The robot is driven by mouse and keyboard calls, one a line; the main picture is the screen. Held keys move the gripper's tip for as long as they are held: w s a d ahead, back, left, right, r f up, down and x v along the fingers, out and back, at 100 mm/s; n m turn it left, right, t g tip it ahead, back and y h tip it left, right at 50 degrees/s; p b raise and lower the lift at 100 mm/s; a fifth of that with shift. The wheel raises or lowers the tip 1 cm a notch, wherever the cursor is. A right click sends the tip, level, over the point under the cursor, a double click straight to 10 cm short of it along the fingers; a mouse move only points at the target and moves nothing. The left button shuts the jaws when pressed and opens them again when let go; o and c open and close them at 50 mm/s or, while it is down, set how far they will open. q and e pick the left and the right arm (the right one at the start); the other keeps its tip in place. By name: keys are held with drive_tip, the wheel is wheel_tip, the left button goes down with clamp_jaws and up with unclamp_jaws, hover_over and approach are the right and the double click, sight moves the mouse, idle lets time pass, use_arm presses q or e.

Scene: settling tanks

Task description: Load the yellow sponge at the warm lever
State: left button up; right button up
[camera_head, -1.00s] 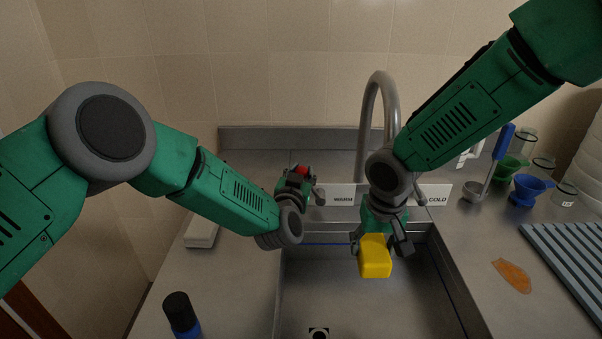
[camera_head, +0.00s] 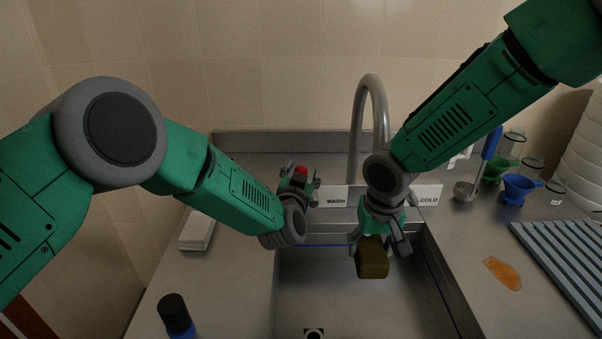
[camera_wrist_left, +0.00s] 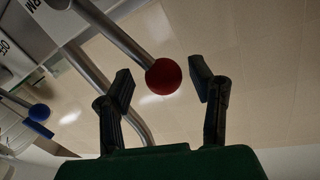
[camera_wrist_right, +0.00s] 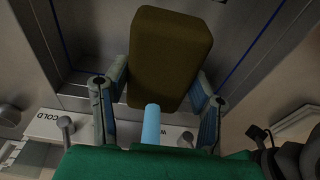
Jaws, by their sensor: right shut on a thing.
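The sponge (camera_head: 372,262) is a block that now looks dark olive-brown. My right gripper (camera_head: 378,243) is shut on it and holds it over the sink, below the spout. In the right wrist view the sponge (camera_wrist_right: 168,55) sits between the two fingers, with a light blue column (camera_wrist_right: 151,123) reaching its near end. The red knob (camera_wrist_left: 163,76) of the warm lever lies between the spread fingers of my left gripper (camera_wrist_left: 164,90). The left gripper is open, with gaps on both sides of the knob. The WARM label (camera_head: 336,201) is to its right.
The curved spout (camera_head: 372,90) rises behind the sink (camera_head: 330,290). To the right are the COLD label (camera_head: 429,200), a ladle (camera_head: 466,190), a blue funnel (camera_head: 518,188), an orange patch (camera_head: 503,272) and a ribbed rack (camera_head: 560,260).

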use_arm(q)
drive_tip(key=shift+w+f, duration=0.1)
drive_tip(key=shift+w, duration=0.05)
drive_tip(key=shift+f, duration=0.1)
drive_tip(key=s+a, duration=0.2)
drive_tip(key=s, duration=1)
drive_tip(key=shift+r, duration=0.35)
drive_tip(key=shift+w+a, duration=0.1)
clamp_jaws()
drive_tip(key=w+d+f+m+g+h, duration=0.25)
drive_tip(key=w+d+m+h, duration=0.45)
drive_tip(key=m, duration=1.4)
drive_tip(key=shift+w+a+r+y, duration=0.3)
drive_tip(key=shift+w+a+y, duration=0.25)
drive_tip(key=shift+w+a, duration=0.3)
drive_tip(key=shift+w+a+r+y, duration=0.3)
drive_tip(key=shift+w+a+y, duration=0.25)
drive_tip(key=shift+w+a, duration=0.2)
